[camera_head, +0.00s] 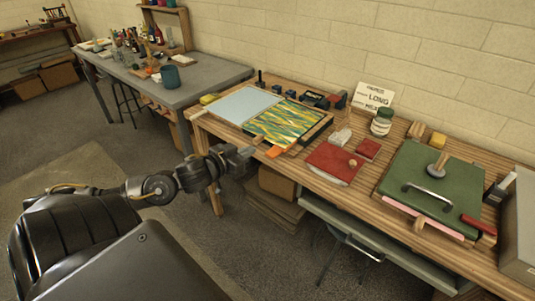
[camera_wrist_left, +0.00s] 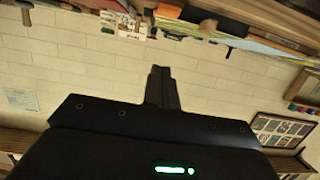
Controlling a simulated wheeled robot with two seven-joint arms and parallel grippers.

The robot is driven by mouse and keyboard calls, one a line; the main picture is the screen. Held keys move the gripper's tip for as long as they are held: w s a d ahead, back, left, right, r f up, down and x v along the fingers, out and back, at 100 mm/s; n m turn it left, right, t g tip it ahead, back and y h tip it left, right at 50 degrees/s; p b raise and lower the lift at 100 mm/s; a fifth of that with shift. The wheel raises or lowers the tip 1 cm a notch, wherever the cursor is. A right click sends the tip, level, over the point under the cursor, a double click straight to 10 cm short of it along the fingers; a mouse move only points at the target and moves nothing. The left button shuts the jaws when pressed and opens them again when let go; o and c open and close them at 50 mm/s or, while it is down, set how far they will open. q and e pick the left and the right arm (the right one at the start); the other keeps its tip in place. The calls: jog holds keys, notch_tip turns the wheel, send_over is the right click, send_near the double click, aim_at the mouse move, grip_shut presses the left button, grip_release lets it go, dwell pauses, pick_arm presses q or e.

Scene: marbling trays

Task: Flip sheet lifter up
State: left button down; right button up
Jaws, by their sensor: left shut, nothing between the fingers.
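A marbling tray (camera_head: 327,118) with a yellow-green and blue striped surface (camera_head: 283,123) lies on the wooden bench. A flat pale blue panel (camera_head: 243,104) lies beside it on the left; I cannot tell for sure which part is the sheet lifter. An orange tab (camera_head: 273,151) sticks out at the tray's front edge. My left gripper (camera_head: 246,153) is shut and empty, just in front of the bench and left of the orange tab, apart from it. Its closed fingers also show in the left wrist view (camera_wrist_left: 161,75). My right gripper is out of view.
Right of the tray are a red pad (camera_head: 332,162), a stack of jars (camera_head: 381,122) and a green board (camera_head: 429,170) with a metal handle. A grey table (camera_head: 190,75) with bottles stands behind left. Boxes sit under the bench.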

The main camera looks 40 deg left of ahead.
pick_arm(q)
jog(key=shift+w, duration=0.1)
jog(key=p, duration=0.1)
send_over(268, 152)
jog(key=s+d, duration=0.1)
notch_tip(268, 152, down, 2)
jog(key=shift+s+d+f, duration=0.1)
jog(key=shift+s+f, duration=0.1)
jog(key=shift+f, duration=0.95)
jog(key=shift+s+d+f, duration=0.1)
jog(key=shift+s+f, duration=0.1)
jog(key=shift+f, duration=0.95)
